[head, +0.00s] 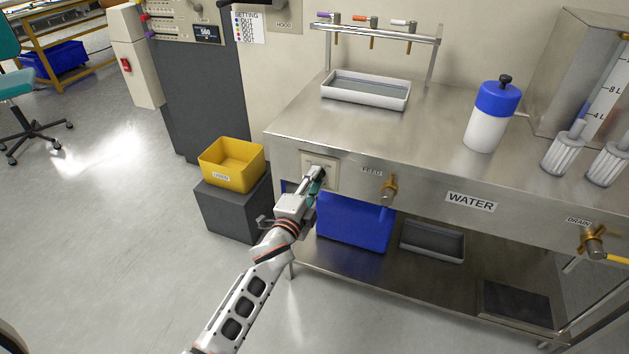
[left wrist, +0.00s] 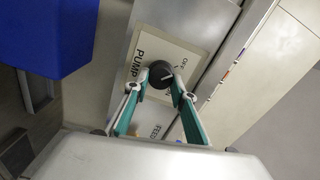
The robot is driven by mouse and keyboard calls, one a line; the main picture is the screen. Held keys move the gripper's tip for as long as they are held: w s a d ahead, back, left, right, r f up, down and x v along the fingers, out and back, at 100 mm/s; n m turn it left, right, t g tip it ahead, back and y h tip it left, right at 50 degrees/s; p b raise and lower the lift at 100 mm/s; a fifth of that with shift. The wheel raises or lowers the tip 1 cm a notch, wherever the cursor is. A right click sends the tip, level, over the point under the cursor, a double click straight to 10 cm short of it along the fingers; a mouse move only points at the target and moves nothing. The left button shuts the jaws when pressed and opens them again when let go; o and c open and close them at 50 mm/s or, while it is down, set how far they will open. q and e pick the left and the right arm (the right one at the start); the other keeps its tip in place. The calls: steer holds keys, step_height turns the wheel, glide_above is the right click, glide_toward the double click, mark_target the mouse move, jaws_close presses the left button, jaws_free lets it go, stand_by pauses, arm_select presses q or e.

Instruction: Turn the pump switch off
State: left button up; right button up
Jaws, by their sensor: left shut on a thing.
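The pump switch is a black round knob (left wrist: 160,74) on a pale plate marked PUMP and OFF (left wrist: 145,48) in the left wrist view. In the head view the plate (head: 331,163) is on the front panel of the steel bench, at its left end. My left gripper (head: 316,178) is at this plate, and its arm and fingers hide most of the knob there. In the left wrist view the fingers of my left gripper (left wrist: 161,83) are shut on the knob, one on each side. A short white line shows on the knob's face. My right gripper is not in view.
The FEED valve (head: 389,188) sticks out of the panel just right of the plate. The DRAIN valve (head: 592,242) is farther right. A blue bin (head: 352,222) stands below on the shelf. A yellow bin (head: 232,160) on a dark box stands to the left.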

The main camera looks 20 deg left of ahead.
arm_select(q)
steer(key=o, duration=1.1)
steer(key=s, duration=1.2)
steer(key=shift+a, duration=0.15)
steer(key=shift+f, duration=0.1)
